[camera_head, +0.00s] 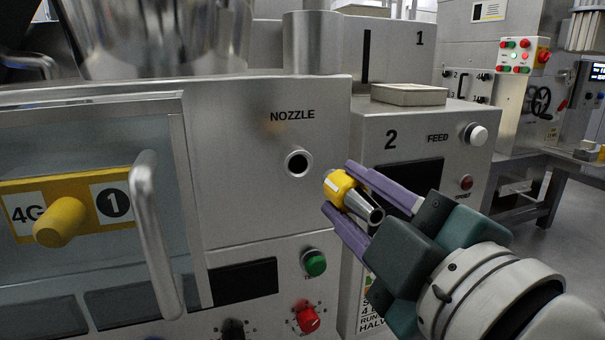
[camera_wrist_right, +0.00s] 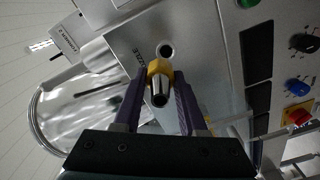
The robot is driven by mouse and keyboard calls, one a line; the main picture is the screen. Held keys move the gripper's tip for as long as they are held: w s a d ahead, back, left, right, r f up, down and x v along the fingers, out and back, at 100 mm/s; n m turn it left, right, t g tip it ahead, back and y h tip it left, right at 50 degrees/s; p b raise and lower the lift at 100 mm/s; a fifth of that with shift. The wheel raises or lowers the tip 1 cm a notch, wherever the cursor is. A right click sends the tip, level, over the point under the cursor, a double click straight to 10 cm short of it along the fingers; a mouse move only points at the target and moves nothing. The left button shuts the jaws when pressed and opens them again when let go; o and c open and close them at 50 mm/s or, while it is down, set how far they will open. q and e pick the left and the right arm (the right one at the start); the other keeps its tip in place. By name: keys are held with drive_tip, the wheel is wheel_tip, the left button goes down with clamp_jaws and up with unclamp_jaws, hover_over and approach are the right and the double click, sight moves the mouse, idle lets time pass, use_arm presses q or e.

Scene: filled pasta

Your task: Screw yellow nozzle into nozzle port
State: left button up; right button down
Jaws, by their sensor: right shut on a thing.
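The yellow nozzle (camera_head: 341,187) has a yellow collar and a silver metal tip. My right gripper (camera_head: 346,190) is shut on it, with purple fingers on both sides. The nozzle port (camera_head: 298,163) is a round metal-rimmed hole below the word NOZZLE on the machine's front. The nozzle is held in front of the panel, to the right of the port and slightly below it, apart from it in the head view. In the right wrist view the nozzle (camera_wrist_right: 159,80) sits between the fingertips, with the port (camera_wrist_right: 165,50) just beyond its yellow end. My left gripper is not in view.
A green button (camera_head: 314,262) and a red knob (camera_head: 307,317) are below. The feed machine (camera_head: 468,160) stands behind my right gripper.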

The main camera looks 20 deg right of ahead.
sight(327, 194)
drive_tip(key=shift+w+a+f, duration=0.1)
drive_tip(key=shift+a+f, duration=0.35)
drive_tip(key=shift+f, duration=0.15)
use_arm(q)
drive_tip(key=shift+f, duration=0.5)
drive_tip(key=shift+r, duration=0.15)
use_arm(e)
drive_tip(key=shift+r, duration=0.15)
drive_tip(key=shift+w+a, duration=0.15)
drive_tip(key=shift+w, duration=2.3)
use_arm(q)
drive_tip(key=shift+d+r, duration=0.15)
use_arm(e)
drive_tip(key=shift+w, duration=0.4)
use_arm(q)
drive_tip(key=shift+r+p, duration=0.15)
drive_tip(key=shift+p, duration=0.15)
use_arm(e)
drive_tip(key=shift+w, duration=0.85)
